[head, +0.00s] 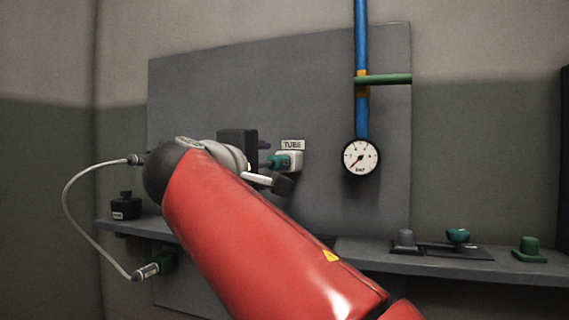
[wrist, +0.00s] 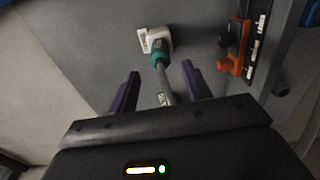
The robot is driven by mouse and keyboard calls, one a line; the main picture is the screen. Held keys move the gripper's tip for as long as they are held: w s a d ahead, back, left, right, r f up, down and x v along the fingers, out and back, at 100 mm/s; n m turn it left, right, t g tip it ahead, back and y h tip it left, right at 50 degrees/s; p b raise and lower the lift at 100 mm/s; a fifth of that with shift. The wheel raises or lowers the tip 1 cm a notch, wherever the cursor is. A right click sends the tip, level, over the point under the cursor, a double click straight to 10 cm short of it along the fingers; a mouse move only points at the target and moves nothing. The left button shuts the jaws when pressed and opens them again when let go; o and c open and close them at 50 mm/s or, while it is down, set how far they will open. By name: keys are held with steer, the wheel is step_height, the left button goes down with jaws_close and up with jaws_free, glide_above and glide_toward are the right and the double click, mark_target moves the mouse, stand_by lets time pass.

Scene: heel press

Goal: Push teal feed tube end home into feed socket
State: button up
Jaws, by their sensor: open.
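The white feed socket (head: 296,155) sits on the grey panel under a TUBE label. In the wrist view the socket (wrist: 157,38) is a white block ahead of my fingers. The teal feed tube end (wrist: 160,58) meets the socket's mouth; how deep it sits I cannot tell. The teal end also shows in the head view (head: 280,161). Its grey tube (wrist: 165,88) runs back between my fingers. My gripper (wrist: 160,68) is open, with one purple finger on each side of the tube and visible gaps. In the head view my red arm hides much of it.
A pressure gauge (head: 361,158) hangs below a blue pipe (head: 361,115) at right. The shelf (head: 375,257) carries a black pot (head: 126,207), a teal knob (head: 458,236) and a green block (head: 529,249). In the wrist view an orange part (wrist: 233,66) stands right of the fingers.

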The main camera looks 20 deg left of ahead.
mark_target(272, 163)
steer(key=w+p, duration=0.1)
steer(key=w, duration=0.1)
steer(key=w+p, duration=0.1)
steer(key=w, duration=0.1)
steer(key=w+p, duration=0.1)
steer(key=w, duration=0.2)
steer(key=shift+w+d+r, duration=0.1)
steer(key=shift+d+r, duration=0.05)
steer(key=shift+d, duration=0.2)
steer(key=shift+w, duration=0.9)
steer(key=shift+c, duration=0.3)
jaws_close()
steer(key=shift+s+f, duration=0.1)
steer(key=shift+f, duration=0.1)
steer(key=shift+s+a+b, duration=0.2)
steer(key=shift+s+b, duration=0.85)
steer(key=shift+s, duration=1.85)
